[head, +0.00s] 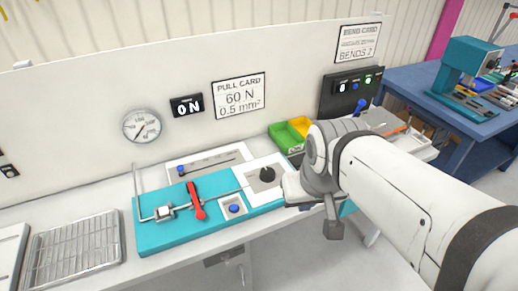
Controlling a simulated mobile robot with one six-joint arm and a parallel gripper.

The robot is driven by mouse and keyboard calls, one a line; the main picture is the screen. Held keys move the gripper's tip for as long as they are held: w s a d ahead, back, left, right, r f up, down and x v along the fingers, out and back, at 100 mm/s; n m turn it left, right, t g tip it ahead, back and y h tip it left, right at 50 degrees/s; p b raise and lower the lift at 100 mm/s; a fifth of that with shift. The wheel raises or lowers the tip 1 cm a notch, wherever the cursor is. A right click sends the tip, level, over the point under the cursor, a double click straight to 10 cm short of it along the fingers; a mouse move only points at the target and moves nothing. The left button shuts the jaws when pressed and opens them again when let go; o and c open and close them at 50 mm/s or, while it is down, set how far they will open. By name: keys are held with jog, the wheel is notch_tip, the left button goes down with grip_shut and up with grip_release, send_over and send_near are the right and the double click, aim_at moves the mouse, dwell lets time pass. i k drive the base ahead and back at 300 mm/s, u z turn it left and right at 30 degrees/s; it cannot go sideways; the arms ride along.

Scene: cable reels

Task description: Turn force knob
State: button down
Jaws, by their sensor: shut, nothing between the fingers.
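A black knob (267,173) stands on a white plate at the right end of the teal pull rig (155,238). No label on it is readable, so I cannot be sure it is the force knob. My gripper (333,230) is shut and empty, to the right of the black knob and nearer the camera. It looks apart from the knob. My wrist covers the bench just right of the plate.
The rig also carries a red lever (196,201), a blue button (234,208) and a metal rod. A blue-knobbed slider (181,170) lies behind. Green (287,138) and yellow bins stand behind my wrist. A wire rack (73,252) is at left.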

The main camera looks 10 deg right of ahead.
aim_at(267, 174)
jog(key=k, duration=1.25)
jog(key=z, duration=0.5)
jog(key=i, duration=1.7)
jog(key=u, duration=0.5)
